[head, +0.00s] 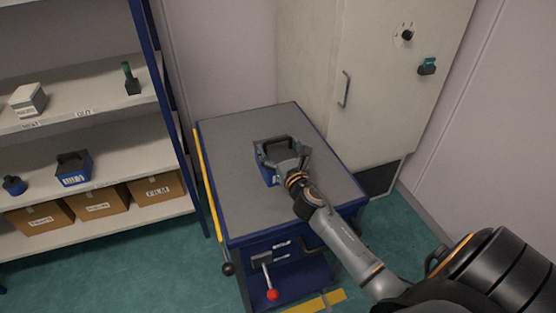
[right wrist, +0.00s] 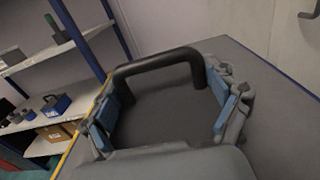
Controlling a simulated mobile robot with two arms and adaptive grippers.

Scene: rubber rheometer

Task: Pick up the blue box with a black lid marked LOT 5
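A blue box with a black lid (head: 266,172) sits on the grey top of the blue cart. My right gripper (head: 281,156) is over it and covers much of it; its label cannot be read. In the right wrist view the black lid (right wrist: 165,118) and its raised black handle (right wrist: 160,64) show between the spread, blue-padded fingers of the right gripper (right wrist: 166,108). The fingers stand wide apart and do not visibly close on the handle. A similar blue box with a black handle (head: 73,174) stands on the shelf; its label is too small to read. My left gripper is out of view.
The cart (head: 226,130) has bare top around the box, a yellow bar on its left and a red-knobbed lever in front. A shelf rack (head: 120,160) with cardboard boxes stands left. A pale cabinet (head: 375,90) stands behind the cart at right.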

